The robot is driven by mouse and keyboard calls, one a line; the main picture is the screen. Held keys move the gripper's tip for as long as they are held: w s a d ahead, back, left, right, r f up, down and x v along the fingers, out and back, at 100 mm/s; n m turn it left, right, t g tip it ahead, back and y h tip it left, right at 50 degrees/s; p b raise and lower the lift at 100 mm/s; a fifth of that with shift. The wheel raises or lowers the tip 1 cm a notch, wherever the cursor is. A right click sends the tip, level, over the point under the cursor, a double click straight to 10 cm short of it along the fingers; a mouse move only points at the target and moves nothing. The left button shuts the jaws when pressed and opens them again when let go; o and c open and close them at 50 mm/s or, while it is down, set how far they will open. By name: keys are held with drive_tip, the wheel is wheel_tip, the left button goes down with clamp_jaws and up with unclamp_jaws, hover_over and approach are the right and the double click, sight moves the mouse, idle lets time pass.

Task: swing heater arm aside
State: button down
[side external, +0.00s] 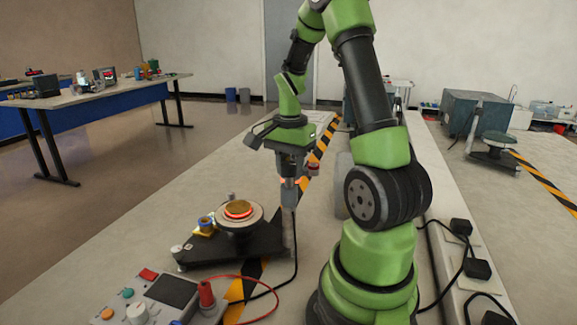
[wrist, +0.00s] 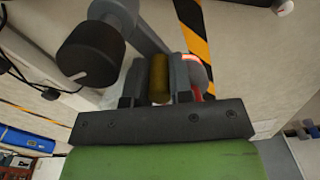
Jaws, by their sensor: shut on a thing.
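My gripper (side external: 290,185) points down at the right end of a black base (side external: 238,247) in the side view. In the wrist view my gripper (wrist: 158,88) is shut on a brass-coloured cylindrical handle (wrist: 159,70), one finger on each side. Beyond the handle is a grey arm-like bar (wrist: 151,38), which I take to be the heater arm, and a grey disc with a glowing orange rim (wrist: 191,66). My gripper largely hides the handle in the side view.
A control box (side external: 150,300) with knobs, a screen and a red plug stands in front. Its red and black cables run close to the base. A small blue-and-yellow part (side external: 205,224) sits left of the platform. Bare bench lies behind the base.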

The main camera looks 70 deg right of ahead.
drive_tip(key=shift+s, duration=0.1)
drive_tip(key=c, duration=1)
unclamp_jaws()
wheel_tip(320, 180, up, 10)
drive_tip(key=shift+f, duration=0.1)
drive_tip(key=s+a+r+n+t, duration=0.1)
drive_tip(key=a+n+t, duration=0.1)
drive_tip(key=a+n, duration=0.3)
drive_tip(key=s+a+r+n+t+y, duration=0.1)
drive_tip(key=a+r+n+t, duration=0.1)
drive_tip(key=a+n, duration=0.4)
drive_tip(key=s+a+r+n+t+y, duration=0.1)
drive_tip(key=a+n+t, duration=0.2)
drive_tip(key=a, duration=0.9)
drive_tip(key=n, duration=0.2)
drive_tip(key=shift+s+r+n, duration=0.25)
drive_tip(key=shift+n, duration=0.05)
